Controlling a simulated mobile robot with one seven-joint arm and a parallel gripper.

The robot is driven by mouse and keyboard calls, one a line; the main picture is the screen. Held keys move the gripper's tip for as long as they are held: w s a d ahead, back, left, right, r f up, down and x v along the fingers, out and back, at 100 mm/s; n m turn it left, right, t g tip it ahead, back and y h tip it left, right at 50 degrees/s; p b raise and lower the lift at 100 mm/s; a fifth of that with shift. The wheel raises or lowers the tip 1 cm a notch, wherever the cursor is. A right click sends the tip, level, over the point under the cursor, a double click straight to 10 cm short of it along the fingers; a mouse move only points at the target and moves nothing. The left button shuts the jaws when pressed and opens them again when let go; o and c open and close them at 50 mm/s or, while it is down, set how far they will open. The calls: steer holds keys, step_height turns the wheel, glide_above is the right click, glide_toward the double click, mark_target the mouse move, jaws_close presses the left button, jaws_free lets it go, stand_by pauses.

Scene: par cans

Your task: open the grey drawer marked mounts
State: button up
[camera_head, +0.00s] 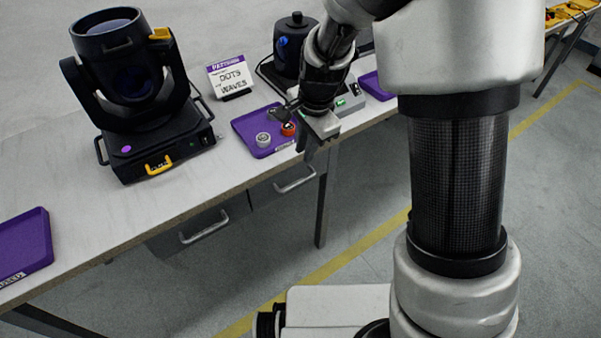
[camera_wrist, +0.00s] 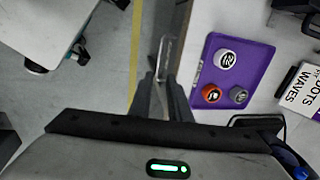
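Two grey drawers hang under the table in the head view. The nearer one (camera_head: 188,238) and the farther one (camera_head: 262,190) each have a pale bar handle. No mounts label is readable on either. My gripper (camera_head: 308,148) is at the table's front edge, above the farther drawer's handle (camera_head: 296,181). In the wrist view my gripper (camera_wrist: 160,82) points down with its two dark fingers apart. A bar handle (camera_wrist: 163,58) shows just beyond the fingertips, and nothing is visibly held. Both drawers look shut.
A purple tray (camera_head: 248,123) with small round items lies on the table beside my gripper. A table leg (camera_head: 321,205) stands near the farther drawer.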

mark_target(299, 182)
steer(key=f+b, duration=0.1)
steer(key=f, duration=0.3)
steer(key=w+a+f+b, duration=0.1)
steer(key=f, duration=0.4)
steer(key=w+f+b, duration=0.1)
steer(key=f, duration=0.3)
steer(key=shift+w+a+f, duration=0.1)
steer(key=shift+a+f, duration=0.1)
steer(key=shift+c, duration=0.3)
jaws_close()
